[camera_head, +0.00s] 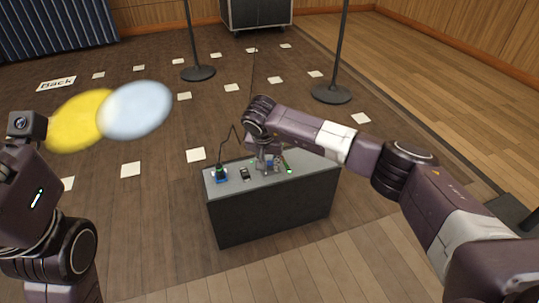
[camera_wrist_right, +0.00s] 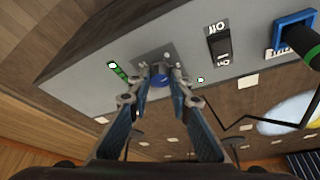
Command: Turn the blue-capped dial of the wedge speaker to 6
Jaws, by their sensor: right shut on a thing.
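The wedge speaker (camera_head: 272,214) is a dark box with a grey top panel, standing on the floor in front of me. My right gripper (camera_head: 268,166) reaches down onto this panel. In the right wrist view the blue-capped dial (camera_wrist_right: 159,80) sits between the fingertips of my right gripper (camera_wrist_right: 161,75), which are shut on it. The fingers hide part of the dial and its markings, so I cannot read its setting. My left arm shows at the left edge of the head view, but its fingers do not show.
The panel carries an on/off switch (camera_wrist_right: 220,45), a blue socket (camera_wrist_right: 293,30) with a black plug and cable, and green lights (camera_wrist_right: 119,72). Two stands (camera_head: 198,73) and a dark case (camera_head: 257,15) are farther back. White cards dot the open floor around yellow and pale blue light spots.

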